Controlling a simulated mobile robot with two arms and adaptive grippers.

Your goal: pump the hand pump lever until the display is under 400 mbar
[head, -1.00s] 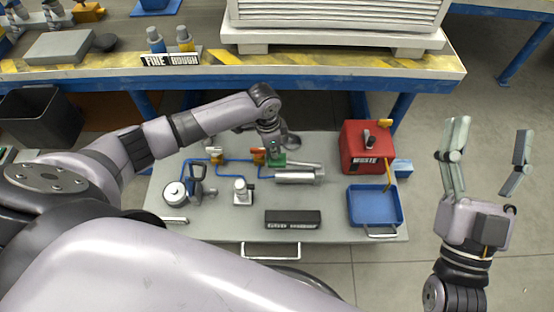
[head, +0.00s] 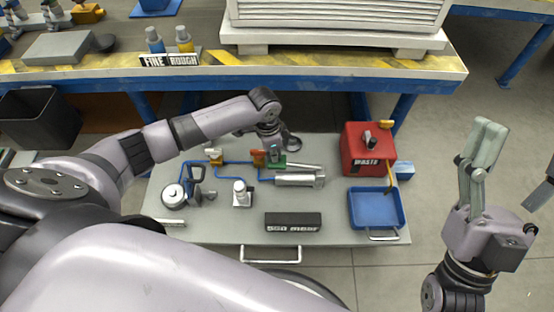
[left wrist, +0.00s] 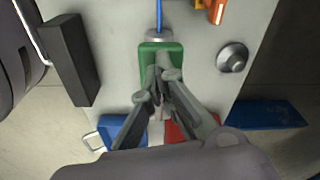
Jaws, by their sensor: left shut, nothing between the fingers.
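The hand pump (head: 295,180) is a silver cylinder lying on the grey panel (head: 350,228). Its silver lever bar (head: 305,166) has a green grip (head: 281,163) at its left end. My left gripper (head: 273,151) is at the green grip. In the left wrist view the gripper (left wrist: 161,72) is shut with nothing between its fingers. Its fingertips lie over the green grip (left wrist: 160,50); I cannot tell whether they touch it. The black display (head: 293,221) seems to read about 550 mbar, in small digits. My right gripper (head: 512,165) is open and empty at the right.
A red waste box (head: 367,148) and a blue tray (head: 375,222) sit on the panel's right side. A workbench (head: 300,76) is behind. Floor right of the panel is clear.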

